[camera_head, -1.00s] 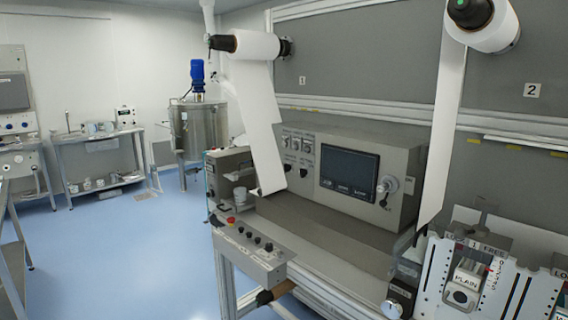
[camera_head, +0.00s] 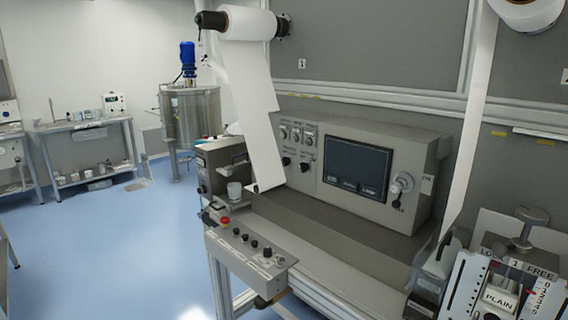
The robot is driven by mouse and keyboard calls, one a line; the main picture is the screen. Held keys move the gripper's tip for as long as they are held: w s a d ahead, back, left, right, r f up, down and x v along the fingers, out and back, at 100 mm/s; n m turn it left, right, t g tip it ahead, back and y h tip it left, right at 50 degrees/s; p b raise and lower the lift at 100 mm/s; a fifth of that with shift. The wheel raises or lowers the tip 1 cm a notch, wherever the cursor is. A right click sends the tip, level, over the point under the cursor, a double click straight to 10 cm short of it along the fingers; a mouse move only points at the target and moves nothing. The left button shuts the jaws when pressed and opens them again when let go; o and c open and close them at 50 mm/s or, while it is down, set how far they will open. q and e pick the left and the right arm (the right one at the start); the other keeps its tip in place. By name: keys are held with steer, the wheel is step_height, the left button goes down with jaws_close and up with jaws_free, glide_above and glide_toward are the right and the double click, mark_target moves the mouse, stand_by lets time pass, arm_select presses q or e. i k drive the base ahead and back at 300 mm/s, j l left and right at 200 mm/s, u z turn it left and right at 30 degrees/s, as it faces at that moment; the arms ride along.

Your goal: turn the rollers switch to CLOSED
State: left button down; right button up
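The machine's grey front panel (camera_head: 310,178) carries a dark screen (camera_head: 356,168). Left of the screen are two black knobs, one at the left (camera_head: 286,161) and one at the right (camera_head: 304,167). A grey control box (camera_head: 243,257) in front has a red button (camera_head: 224,222) and several black knobs (camera_head: 254,243). The labels are too small to read, so I cannot tell which control is the rollers switch or its position. Neither of my grippers is in view.
A white web hangs from a roll (camera_head: 251,24) at the left and another web (camera_head: 474,120) hangs at the right. Blue floor (camera_head: 110,240) is open at the left.

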mark_target(286, 161)
steer(key=i+j, duration=0.2)
steer(key=j, duration=0.15)
steer(key=i+j+z, duration=0.1)
steer(key=j, duration=0.25)
steer(key=i+j, duration=0.45)
steer(key=j, duration=0.25)
steer(key=z, duration=0.05)
